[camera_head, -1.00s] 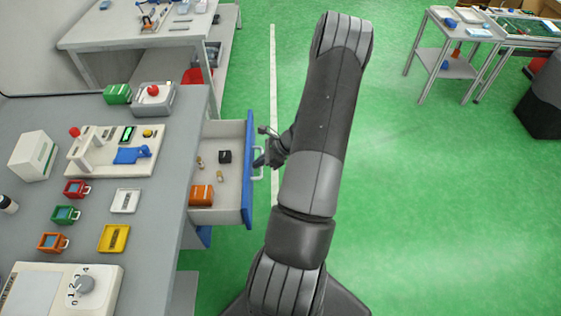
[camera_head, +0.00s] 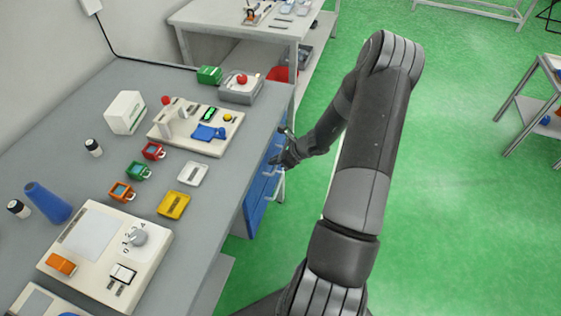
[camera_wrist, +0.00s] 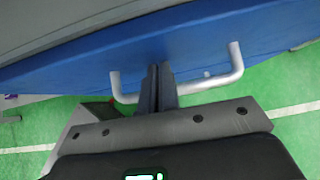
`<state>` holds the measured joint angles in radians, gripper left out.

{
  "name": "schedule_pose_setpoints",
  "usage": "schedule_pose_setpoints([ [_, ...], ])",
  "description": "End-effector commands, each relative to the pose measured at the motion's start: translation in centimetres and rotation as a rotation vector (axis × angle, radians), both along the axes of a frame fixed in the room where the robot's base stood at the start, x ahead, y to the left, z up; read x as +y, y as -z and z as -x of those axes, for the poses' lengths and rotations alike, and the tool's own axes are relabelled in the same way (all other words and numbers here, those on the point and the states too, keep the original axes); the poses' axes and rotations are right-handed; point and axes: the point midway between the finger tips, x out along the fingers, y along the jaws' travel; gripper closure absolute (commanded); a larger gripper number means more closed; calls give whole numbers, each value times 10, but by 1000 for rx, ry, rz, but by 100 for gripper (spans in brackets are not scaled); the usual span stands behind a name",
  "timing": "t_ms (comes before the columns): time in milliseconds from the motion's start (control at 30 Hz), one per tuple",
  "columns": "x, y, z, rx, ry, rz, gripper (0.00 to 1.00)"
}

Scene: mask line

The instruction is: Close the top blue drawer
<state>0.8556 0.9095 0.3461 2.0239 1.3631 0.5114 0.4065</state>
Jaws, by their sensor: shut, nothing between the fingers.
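The blue drawer front (camera_head: 264,187) stands under the edge of the grey worktop, and no drawer inside shows in the head view. Whether it is fully flush I cannot tell. In the wrist view, the blue front (camera_wrist: 200,42) spans the picture below the grey worktop edge, with a silver bar handle (camera_wrist: 237,62). My gripper (camera_head: 276,161) is at the drawer front in the head view. In the wrist view, its shut fingers (camera_wrist: 158,72) point at the blue face between the handle's two ends, at or very near the surface. They grip nothing.
Another table (camera_head: 240,22) stands behind. The green floor on the right is open up to a shelf cart (camera_head: 540,110).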

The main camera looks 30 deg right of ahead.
Motion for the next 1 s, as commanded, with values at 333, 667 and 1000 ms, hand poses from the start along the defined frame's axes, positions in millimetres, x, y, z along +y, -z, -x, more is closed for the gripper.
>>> schedule_pose_setpoints([
  [333, 10, -3, -6, -9, -13, -10, 100],
  [667, 0, -17, 3, -12, -14, -8, 100],
  [1000, -37, -56, 37, -4, -1, 0, 100],
])
